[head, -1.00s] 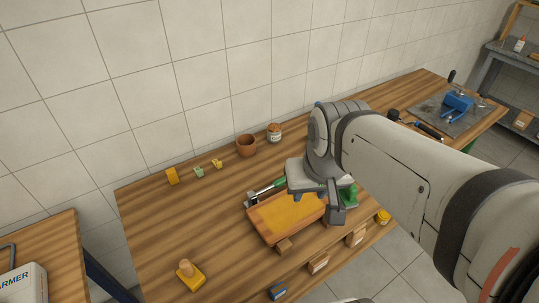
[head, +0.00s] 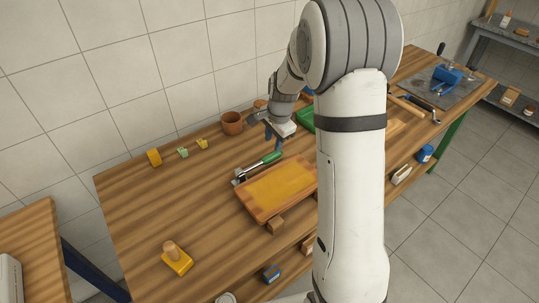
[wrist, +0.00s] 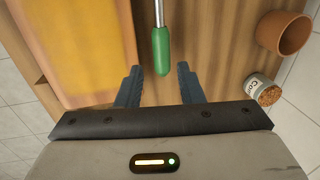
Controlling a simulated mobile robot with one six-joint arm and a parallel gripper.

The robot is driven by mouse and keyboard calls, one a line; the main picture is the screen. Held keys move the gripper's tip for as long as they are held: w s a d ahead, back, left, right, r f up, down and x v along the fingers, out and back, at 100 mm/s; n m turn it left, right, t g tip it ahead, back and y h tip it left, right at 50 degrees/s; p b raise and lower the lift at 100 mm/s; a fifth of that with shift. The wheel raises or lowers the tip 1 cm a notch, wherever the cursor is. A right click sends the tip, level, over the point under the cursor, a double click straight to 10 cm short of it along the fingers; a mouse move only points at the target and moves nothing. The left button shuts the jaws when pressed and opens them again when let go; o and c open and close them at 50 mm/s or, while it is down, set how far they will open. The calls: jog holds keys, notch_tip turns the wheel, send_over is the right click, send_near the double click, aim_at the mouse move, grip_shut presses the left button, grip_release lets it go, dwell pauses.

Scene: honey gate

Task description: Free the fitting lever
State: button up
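A metal tool with a green handle (head: 271,158) lies on the wooden table along the back edge of a wooden tray (head: 250,210) with a honey-yellow surface. Its metal head points left in the head view. I cannot tell which part is the fitting lever. My gripper (head: 273,143) is above the table just behind the handle's right end. In the wrist view, my gripper (wrist: 157,84) is open and empty. The green handle end (wrist: 161,52) lies ahead of the gap between its fingers. The tray (wrist: 105,99) is to the left there.
A terracotta pot (head: 232,124) and a labelled jar (wrist: 262,90) stand near the gripper. Small yellow and green pieces (head: 183,152) stand along the wall. A yellow block with a wooden knob (head: 177,258) is front left. A green object (head: 306,119) is partly hidden by my arm.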

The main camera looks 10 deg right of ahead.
aim_at(270, 156)
jog(key=f, duration=0.2)
jog(key=w+f, duration=0.1)
jog(key=f, duration=0.2)
jog(key=w+f, duration=0.1)
jog(key=f, duration=0.2)
jog(key=shift+a+f+p, duration=0.2)
jog(key=shift+p, duration=0.15)
grip_shut()
jog(key=shift+s, duration=0.1)
